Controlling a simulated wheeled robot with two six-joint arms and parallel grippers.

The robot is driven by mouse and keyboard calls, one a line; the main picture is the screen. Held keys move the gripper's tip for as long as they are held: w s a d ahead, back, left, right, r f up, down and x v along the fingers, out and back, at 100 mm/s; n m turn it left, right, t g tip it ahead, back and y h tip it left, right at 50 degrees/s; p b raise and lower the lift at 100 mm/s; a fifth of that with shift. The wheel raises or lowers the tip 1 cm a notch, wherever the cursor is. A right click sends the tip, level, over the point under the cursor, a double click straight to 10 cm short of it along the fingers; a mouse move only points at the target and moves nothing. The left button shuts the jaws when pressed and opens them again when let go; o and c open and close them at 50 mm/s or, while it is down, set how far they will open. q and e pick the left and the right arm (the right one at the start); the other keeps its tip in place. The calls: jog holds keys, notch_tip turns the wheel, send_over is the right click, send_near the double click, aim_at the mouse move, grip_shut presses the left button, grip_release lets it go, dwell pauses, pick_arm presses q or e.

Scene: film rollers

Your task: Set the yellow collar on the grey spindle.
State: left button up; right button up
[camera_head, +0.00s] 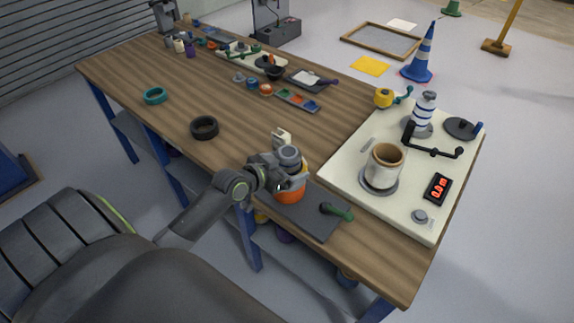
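The only arm in view comes in from the left, so it is my left one. Its gripper (284,172) is over the near edge of the table, at an orange and white cylinder (291,193). The wrist hides the fingertips, so I cannot tell whether they hold it. My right gripper is not in view. No yellow collar shows clearly. A small rounded yellow piece (383,98) sits at the cream board's back left corner. No bare grey spindle is clear. A white cylinder with a brown rim (384,165) stands on a grey disc (378,192) on the board.
A dark mat (311,217) carries a green-handled tool (337,211). Black (204,127) and teal (155,96) rings lie left, with bare wood around.

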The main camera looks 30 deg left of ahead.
pick_arm(q)
jog(key=o, duration=0.8)
jog(key=shift+s+a+r, duration=0.1)
jog(key=shift+s+r, duration=0.05)
jog(key=shift+s, duration=0.3)
jog(key=p+v, duration=0.1)
jog(key=v, duration=1.5)
jog(key=shift+s+r+p, duration=0.15)
jog(key=shift+s+p, duration=0.05)
jog(key=shift+p, duration=0.1)
